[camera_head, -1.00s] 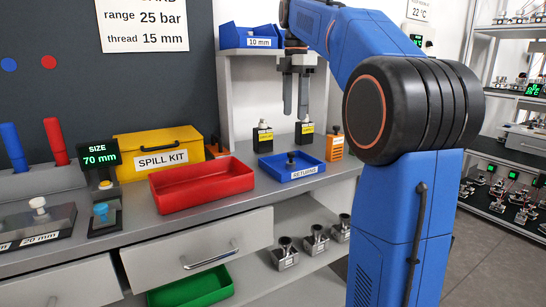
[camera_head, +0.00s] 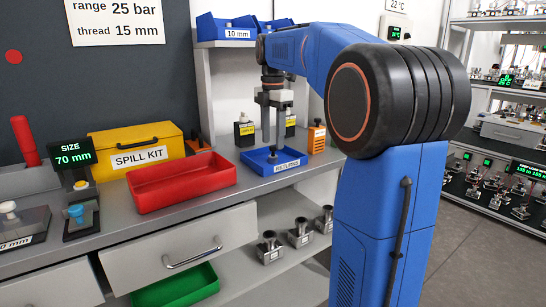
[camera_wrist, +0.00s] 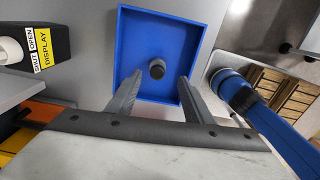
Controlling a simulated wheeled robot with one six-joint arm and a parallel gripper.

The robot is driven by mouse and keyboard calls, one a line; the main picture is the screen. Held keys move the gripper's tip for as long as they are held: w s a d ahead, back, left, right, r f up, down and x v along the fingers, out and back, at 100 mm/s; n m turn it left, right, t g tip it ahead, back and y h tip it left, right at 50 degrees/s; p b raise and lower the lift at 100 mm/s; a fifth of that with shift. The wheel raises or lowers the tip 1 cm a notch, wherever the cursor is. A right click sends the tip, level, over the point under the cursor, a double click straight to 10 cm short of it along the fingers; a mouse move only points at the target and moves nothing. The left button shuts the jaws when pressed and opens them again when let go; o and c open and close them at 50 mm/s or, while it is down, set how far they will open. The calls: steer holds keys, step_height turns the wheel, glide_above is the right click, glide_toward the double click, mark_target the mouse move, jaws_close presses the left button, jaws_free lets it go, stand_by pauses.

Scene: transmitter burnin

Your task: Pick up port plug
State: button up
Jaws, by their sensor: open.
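The port plug (camera_wrist: 157,69) is a small dark round piece standing in the blue RETURNS tray (camera_head: 299,163). In the wrist view the plug lies near the middle of the blue tray (camera_wrist: 131,40), ahead of and between my fingertips. Whether the fingertips have reached the plug's height I cannot tell.
A red tray (camera_head: 185,183) and a yellow spill kit box (camera_head: 135,150) stand left of the blue tray. An orange block (camera_head: 316,137) stands to its right, and dark display units (camera_head: 244,131) behind.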

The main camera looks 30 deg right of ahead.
mark_target(273, 146)
steer(key=shift+w+d+f, duration=0.15)
steer(key=shift+f, duration=1.2)
steer(key=shift+w+d+f, duration=0.1)
steer(key=shift+w+f, duration=0.05)
steer(key=shift+f, duration=1.2)
steer(key=c, duration=1.2)
